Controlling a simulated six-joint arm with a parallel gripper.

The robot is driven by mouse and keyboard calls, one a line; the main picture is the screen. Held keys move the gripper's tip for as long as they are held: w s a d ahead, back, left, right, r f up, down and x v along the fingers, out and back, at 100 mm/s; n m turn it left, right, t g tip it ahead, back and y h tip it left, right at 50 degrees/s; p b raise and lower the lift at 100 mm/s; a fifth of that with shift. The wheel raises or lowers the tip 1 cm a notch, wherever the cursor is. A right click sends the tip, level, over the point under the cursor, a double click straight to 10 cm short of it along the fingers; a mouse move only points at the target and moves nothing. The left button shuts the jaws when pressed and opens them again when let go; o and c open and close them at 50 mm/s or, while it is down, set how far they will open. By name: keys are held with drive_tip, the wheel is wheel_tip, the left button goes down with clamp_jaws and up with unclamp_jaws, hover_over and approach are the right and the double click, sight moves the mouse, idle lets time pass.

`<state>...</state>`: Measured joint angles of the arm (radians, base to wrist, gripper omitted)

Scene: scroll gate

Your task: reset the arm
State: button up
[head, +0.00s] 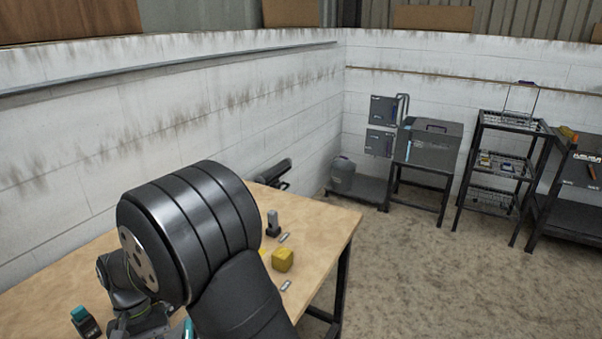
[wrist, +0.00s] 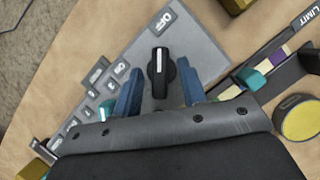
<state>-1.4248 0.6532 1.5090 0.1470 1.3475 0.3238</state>
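In the wrist view my gripper (wrist: 160,80) has its two blue fingers spread apart. A black knob (wrist: 161,69) with a white line shows in the gap between them. I cannot tell whether the fingers touch it or how far below them it is. The knob is on a grey, roughly triangular panel (wrist: 199,53) with raised labelled tiles. In the head view my dark arm fills the lower foreground over the wooden table (head: 338,222), and the gripper fingers cannot be made out there.
A yellow block (head: 283,260) and a small dark upright piece (head: 273,224) stand on the table. In the wrist view a dark rail marked LIMIT (wrist: 287,38) and a round yellow-topped piece (wrist: 300,120) lie at the right. Shelves (head: 497,165) stand far off across open floor.

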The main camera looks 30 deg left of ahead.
drive_tip(key=n+t, duration=0.1)
drive_tip(key=n, duration=0.1)
drive_tip(key=n+t, duration=0.1)
drive_tip(key=n, duration=0.2)
drive_tip(key=shift+s+h, duration=0.15)
drive_tip(key=shift+h, duration=0.25)
drive_tip(key=m+g, duration=0.1)
drive_tip(key=m, duration=0.3)
drive_tip(key=shift+w+g, duration=0.2)
drive_tip(key=shift+g, duration=0.2)
drive_tip(key=m+g+y, duration=0.1)
drive_tip(key=m, duration=0.2)
wheel_tip(320, 180, up, 9)
drive_tip(key=w+a+m, duration=0.1)
drive_tip(key=w+a, duration=0.1)
drive_tip(key=shift+w+a+y, duration=0.25)
drive_tip(key=shift+w+y, duration=0.05)
drive_tip(key=shift+w, duration=0.05)
drive_tip(key=shift+f, duration=0.2)
